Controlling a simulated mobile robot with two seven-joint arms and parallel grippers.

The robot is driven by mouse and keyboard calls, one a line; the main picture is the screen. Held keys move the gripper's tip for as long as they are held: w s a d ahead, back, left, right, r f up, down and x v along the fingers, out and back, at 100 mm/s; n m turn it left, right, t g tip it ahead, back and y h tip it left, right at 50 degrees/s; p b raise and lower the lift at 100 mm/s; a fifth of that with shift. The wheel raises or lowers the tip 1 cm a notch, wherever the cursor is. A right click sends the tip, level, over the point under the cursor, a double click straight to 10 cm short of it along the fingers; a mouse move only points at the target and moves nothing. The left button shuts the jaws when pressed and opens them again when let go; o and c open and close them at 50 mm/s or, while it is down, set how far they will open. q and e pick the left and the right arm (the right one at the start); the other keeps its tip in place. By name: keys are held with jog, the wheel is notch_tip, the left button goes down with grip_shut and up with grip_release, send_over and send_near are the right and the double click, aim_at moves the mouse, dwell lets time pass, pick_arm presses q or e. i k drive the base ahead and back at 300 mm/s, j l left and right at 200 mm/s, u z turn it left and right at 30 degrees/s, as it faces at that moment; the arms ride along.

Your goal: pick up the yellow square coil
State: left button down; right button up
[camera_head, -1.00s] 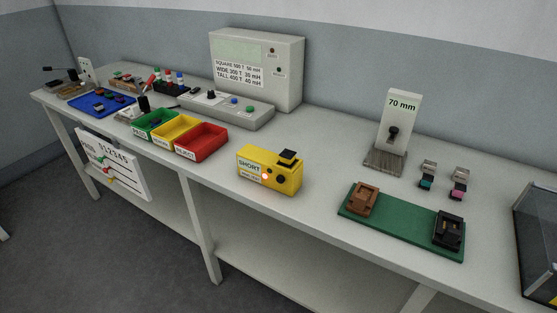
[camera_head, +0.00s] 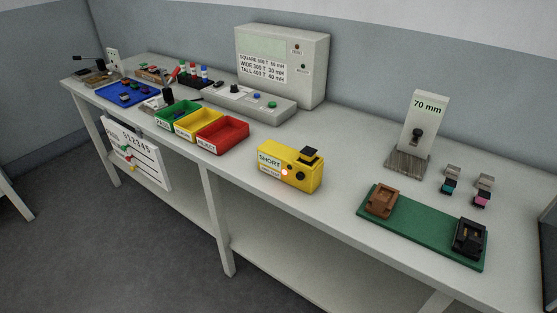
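I cannot make out a yellow square coil for certain. A blue tray (camera_head: 109,92) at the far left of the bench holds several small dark parts, too small to tell their shape or colour. A yellow box (camera_head: 284,171) marked SHORT, with a black top piece and a lit lamp, stands mid-bench. Neither of my grippers is in view.
Green (camera_head: 166,122), yellow (camera_head: 188,135) and red (camera_head: 213,148) bins stand in a row at the front edge. A grey meter cabinet (camera_head: 306,72) is behind. A green board (camera_head: 418,222) and a 70 mm stand (camera_head: 423,112) are at right. Bare bench lies between.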

aim_at(308, 154)
jog(key=i+j, duration=0.25)
jog(key=j, duration=0.15)
jog(key=i+j, duration=0.3)
jog(key=i+j+z, duration=0.1)
jog(key=i+j, duration=0.15)
jog(key=j, duration=0.2)
